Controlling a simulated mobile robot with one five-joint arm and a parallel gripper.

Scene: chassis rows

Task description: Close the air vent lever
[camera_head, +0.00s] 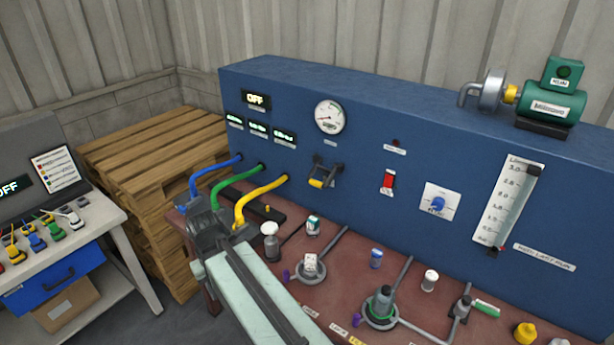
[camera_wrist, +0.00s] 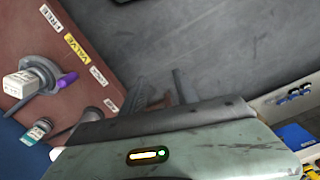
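No lever has a readable air vent label. A lever with a yellow grip (camera_head: 317,183) sticks out of the blue panel below the round gauge. On the red-brown bench, a small purple lever (camera_head: 286,275) sits beside a round grey fitting with a white block. It also shows in the wrist view (camera_wrist: 67,80), at the left. Another purple lever (camera_head: 356,321) is beside the green-ringed fitting. My gripper (camera_wrist: 160,92) points at the grey floor past the bench edge, its fingers apart and empty. In the head view, my arm hides part of the bench's left end.
Blue, green and yellow hoses (camera_head: 262,188) run from the panel behind my wrist. A wooden pallet stack (camera_head: 150,150) stands behind on the left, and a side table (camera_head: 110,225) at far left. Bottles and pipes crowd the bench (camera_head: 345,265). Open floor lies beyond its edge.

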